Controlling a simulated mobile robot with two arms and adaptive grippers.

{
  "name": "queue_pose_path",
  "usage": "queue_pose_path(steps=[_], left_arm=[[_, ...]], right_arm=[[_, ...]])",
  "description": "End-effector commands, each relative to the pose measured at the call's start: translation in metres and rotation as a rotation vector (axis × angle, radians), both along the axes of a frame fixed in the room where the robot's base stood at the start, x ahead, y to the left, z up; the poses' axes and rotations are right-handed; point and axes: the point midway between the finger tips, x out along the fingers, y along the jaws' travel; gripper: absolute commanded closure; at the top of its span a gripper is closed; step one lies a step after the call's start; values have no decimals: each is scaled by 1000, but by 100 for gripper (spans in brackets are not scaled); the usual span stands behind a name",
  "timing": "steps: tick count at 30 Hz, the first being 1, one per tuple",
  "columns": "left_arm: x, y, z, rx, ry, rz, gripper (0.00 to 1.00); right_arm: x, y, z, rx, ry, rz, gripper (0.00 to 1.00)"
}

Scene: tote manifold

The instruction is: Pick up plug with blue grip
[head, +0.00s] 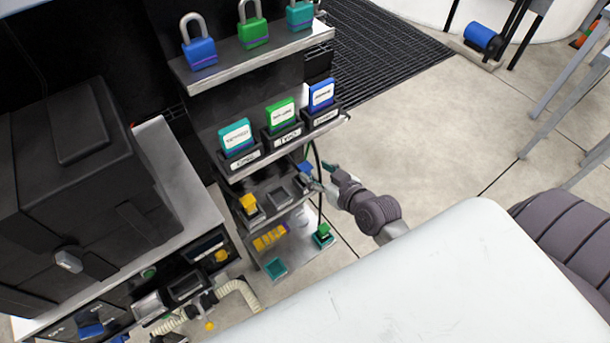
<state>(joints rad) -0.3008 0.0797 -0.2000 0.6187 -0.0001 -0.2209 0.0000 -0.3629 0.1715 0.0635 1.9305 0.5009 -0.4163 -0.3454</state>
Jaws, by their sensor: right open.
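A small blue piece (305,168), which looks like the blue grip of a plug, stands at the right end of the lower shelf (259,189). My right gripper (313,181) is open beside it, with its fingers just in front and to the right. The fingers partly hide the plug's lower part, and I cannot tell whether they touch it. A plug with a yellow grip (248,203) sits in a holder at the left end of the same shelf. A dark holder (278,196) between them looks empty. My left gripper is not in view.
Above, a shelf holds teal, green and blue tags (280,115); the top shelf holds padlocks (253,33). Below lie a yellow block (270,238), a teal tray (275,268) and a green-topped piece (323,235). A black cable (318,160) hangs near my right gripper.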

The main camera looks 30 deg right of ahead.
Motion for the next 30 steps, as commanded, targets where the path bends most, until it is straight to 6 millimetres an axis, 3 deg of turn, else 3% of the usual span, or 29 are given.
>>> queue_pose_path(steps=[10,20,30], left_arm=[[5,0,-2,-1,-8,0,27],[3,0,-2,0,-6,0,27],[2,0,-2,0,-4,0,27]], right_arm=[[39,11,-21,1,-1,0,44],[45,12,-24,0,1,0,44],[45,12,-24,0,1,0,100]])
